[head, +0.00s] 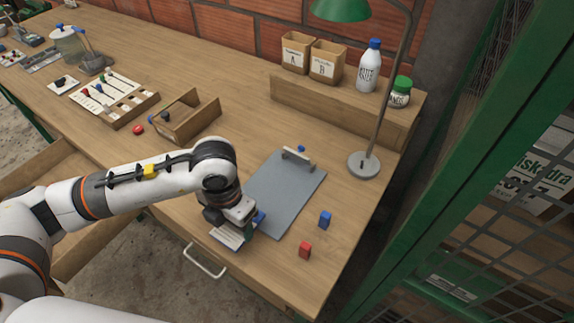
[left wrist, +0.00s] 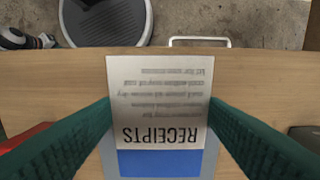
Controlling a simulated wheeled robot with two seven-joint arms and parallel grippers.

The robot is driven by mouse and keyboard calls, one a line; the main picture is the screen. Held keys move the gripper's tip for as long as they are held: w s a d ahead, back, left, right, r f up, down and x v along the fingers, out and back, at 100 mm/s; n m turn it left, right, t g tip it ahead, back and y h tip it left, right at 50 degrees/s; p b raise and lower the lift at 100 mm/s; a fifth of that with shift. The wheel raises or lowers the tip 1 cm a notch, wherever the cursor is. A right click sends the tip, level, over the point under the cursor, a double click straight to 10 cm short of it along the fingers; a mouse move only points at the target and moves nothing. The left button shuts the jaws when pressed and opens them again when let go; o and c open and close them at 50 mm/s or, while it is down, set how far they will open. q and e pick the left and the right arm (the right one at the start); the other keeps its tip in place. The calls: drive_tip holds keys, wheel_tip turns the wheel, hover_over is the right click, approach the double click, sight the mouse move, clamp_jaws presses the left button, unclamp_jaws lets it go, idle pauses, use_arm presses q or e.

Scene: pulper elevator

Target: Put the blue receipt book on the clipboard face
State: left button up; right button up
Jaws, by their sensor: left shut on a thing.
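The receipt book (head: 228,238) has a white printed face and a blue band. It is at the front-left edge of the clipboard, close to the table's front edge. The grey clipboard (head: 285,190) lies flat on the table with its clip at the far end. My left gripper (head: 245,226) is shut on the book. In the left wrist view the book (left wrist: 160,100) sits between the green fingers, with "RECEIPTS" upside down. I cannot tell whether the book touches the table or clipboard. My right gripper is not in view.
A wooden tray (head: 188,122) is at the back left. Most of the clipboard face is clear.

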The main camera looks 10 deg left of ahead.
use_arm(q)
drive_tip(key=w+d, duration=0.1)
drive_tip(key=w, duration=0.2)
drive_tip(key=w+d+p, duration=0.1)
drive_tip(key=w, duration=0.2)
drive_tip(key=w+d+p, duration=0.1)
drive_tip(key=w+d, duration=0.1)
drive_tip(key=shift+w+r, duration=0.3)
drive_tip(key=shift+w, duration=0.1)
hover_over(281, 184)
drive_tip(key=shift+s+f+p, duration=0.15)
drive_tip(key=shift+p, duration=0.3)
drive_tip(key=shift+d, duration=0.1)
wheel_tip(281, 184, down, 3)
drive_tip(key=shift+p, duration=0.55)
drive_tip(key=shift+f, duration=0.3)
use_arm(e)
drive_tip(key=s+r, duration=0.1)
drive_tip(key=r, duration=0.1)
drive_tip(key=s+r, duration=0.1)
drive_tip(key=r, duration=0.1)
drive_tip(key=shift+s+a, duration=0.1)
use_arm(q)
drive_tip(key=shift+f, duration=0.1)
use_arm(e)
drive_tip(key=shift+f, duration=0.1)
use_arm(q)
drive_tip(key=o, duration=1)
